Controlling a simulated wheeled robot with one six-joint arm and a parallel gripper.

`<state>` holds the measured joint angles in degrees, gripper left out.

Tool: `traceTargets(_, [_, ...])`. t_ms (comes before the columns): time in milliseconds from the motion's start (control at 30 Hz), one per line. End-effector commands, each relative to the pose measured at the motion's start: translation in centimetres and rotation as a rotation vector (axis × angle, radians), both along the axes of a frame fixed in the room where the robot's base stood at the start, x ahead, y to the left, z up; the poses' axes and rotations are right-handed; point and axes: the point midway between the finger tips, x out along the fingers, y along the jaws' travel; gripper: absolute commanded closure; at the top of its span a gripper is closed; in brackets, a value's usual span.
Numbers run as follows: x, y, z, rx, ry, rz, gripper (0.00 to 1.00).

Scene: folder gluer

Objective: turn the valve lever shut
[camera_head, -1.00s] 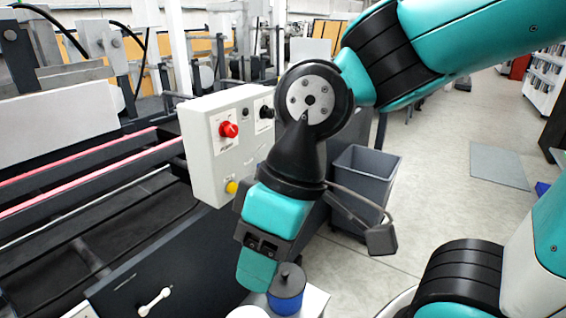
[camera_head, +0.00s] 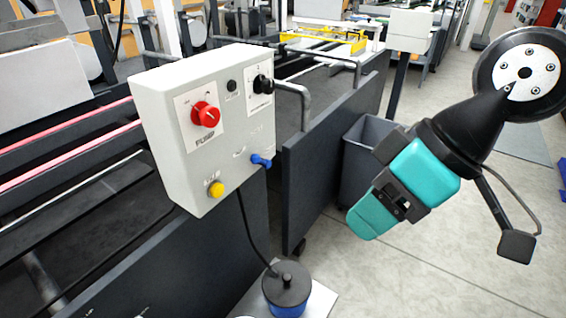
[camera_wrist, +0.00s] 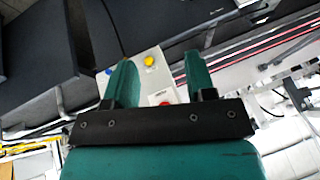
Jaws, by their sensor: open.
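My gripper (camera_head: 364,222) is to the right of the box and lower in the head view, well apart from the lever, with nothing held. In the wrist view my gripper (camera_wrist: 158,62) shows two separated teal fingers, with the box (camera_wrist: 138,68) beyond them.
The box also carries a red knob (camera_head: 206,114), a black knob (camera_head: 263,84) and a yellow button (camera_head: 216,189). A dark round pot (camera_head: 287,284) stands below. A grey bin (camera_head: 362,150) is behind my gripper. Open floor lies to the right.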

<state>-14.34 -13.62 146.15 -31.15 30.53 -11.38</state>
Motion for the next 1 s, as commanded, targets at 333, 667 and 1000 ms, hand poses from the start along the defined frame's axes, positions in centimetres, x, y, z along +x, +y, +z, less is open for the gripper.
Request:
traceTargets(333, [11.4,6.6,-13.7,0.329,-0.808,0.265,0.5])
traceTargets(667, [19.1,4.4,-19.4,0.172,-1.387,0.135,0.5])
traceTargets(1000, [22.0,4.8,-19.0,0.106,-1.466,0.101,0.5])
